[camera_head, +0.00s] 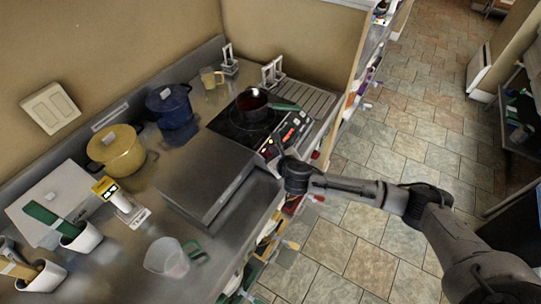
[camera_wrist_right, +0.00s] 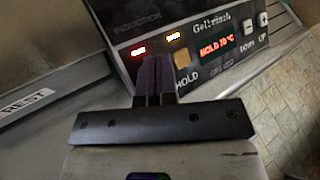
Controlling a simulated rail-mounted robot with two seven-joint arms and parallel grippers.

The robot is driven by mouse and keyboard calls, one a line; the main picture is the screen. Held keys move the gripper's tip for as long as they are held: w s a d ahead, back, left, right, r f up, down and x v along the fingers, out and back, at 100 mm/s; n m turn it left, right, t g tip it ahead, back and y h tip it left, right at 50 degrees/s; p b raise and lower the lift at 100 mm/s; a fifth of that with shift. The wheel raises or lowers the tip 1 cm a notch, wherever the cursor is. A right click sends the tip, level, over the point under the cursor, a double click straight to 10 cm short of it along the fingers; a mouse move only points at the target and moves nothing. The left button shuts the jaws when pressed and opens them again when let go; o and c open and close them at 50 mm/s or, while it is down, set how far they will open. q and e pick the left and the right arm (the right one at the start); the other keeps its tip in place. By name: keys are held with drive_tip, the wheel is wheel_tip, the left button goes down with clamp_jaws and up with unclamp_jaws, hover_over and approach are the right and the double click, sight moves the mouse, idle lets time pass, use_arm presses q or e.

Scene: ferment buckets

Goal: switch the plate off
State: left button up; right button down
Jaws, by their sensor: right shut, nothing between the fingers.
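The induction plate (camera_head: 232,128) is a black glass hob on the steel counter, with a control panel (camera_head: 291,134) on its front right. In the right wrist view the panel (camera_wrist_right: 213,25) shows a lit red lamp (camera_wrist_right: 139,51), a lit yellow lamp (camera_wrist_right: 173,37), a square tan HOLD button (camera_wrist_right: 182,58), a red lit display (camera_wrist_right: 217,47) that seems to read HOLD and a temperature, and DOWN (camera_wrist_right: 247,26) and UP (camera_wrist_right: 263,20) buttons. My right gripper (camera_wrist_right: 155,62) is shut and empty, its tips just below the red lamp and left of the HOLD button. Contact cannot be told. The fingertips hide part of the panel.
A dark pot (camera_head: 252,115) with a green handle stands on the plate. A steel box (camera_head: 205,180), a yellow pot (camera_head: 118,158) and a blue pot (camera_head: 172,110) stand to the left. A REST label (camera_wrist_right: 27,101) shows beside the panel. The tiled floor lies right of the counter.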

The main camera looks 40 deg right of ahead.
drive_tip(key=shift+w+f, duration=0.1)
drive_tip(key=shift+f, duration=0.15)
idle(0.3)
drive_tip(key=shift+w+a+f, duration=0.1)
drive_tip(key=shift+w+f, duration=0.1)
drive_tip(key=shift+f, duration=0.2)
idle(0.5)
drive_tip(key=shift+s+r+p, duration=0.3)
drive_tip(key=shift+r+p, duration=0.35)
drive_tip(key=shift+p, duration=0.35)
drive_tip(key=shift+s+r, duration=0.1)
drive_tip(key=shift+r, duration=0.05)
